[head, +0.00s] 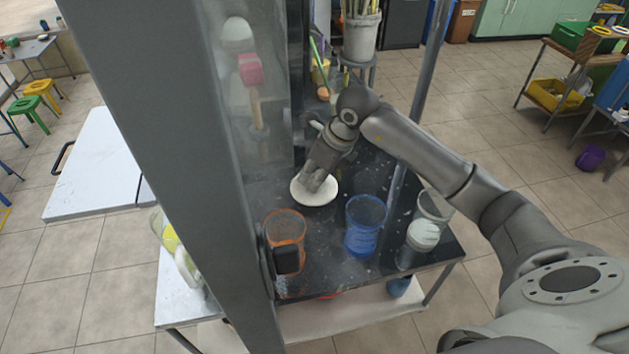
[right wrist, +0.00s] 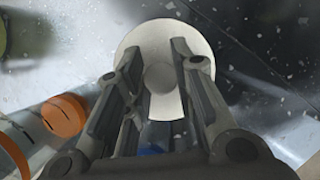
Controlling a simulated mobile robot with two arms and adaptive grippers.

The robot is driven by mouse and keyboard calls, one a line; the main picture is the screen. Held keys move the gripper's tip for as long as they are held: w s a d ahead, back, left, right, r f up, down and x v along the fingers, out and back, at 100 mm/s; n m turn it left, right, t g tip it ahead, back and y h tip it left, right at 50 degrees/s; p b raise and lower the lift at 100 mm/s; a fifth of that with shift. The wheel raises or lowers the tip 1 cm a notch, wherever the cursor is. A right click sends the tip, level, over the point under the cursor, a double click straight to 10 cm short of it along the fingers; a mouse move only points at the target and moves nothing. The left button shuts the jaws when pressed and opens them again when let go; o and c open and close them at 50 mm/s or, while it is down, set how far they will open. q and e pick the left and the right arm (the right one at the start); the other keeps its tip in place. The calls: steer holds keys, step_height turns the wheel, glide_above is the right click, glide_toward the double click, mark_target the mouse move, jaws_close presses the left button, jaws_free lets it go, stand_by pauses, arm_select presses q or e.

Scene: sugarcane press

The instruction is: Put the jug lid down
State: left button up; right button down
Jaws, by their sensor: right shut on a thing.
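The jug lid (head: 305,199) is a round white disc, seen over the dark speckled tabletop (head: 330,245) in the head view. It also shows in the right wrist view (right wrist: 160,32) with a round grey knob at its middle. My right gripper (head: 317,184) is shut on the lid, with its fingers on either side of the knob. The lid looks level and is at or just above the tabletop; I cannot tell if it touches. My left gripper is not in view.
A grey post (head: 170,130) and a clear panel (head: 245,100) stand at the left.

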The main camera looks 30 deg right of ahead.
step_height(320, 180, down, 2)
steer(key=shift+f+p, duration=0.25)
steer(key=shift+p, duration=0.1)
steer(key=shift+f, duration=0.3)
steer(key=c, duration=1.2)
jaws_free()
steer(key=b+v, duration=0.2)
steer(key=v, duration=1)
steer(key=shift+b, duration=0.35)
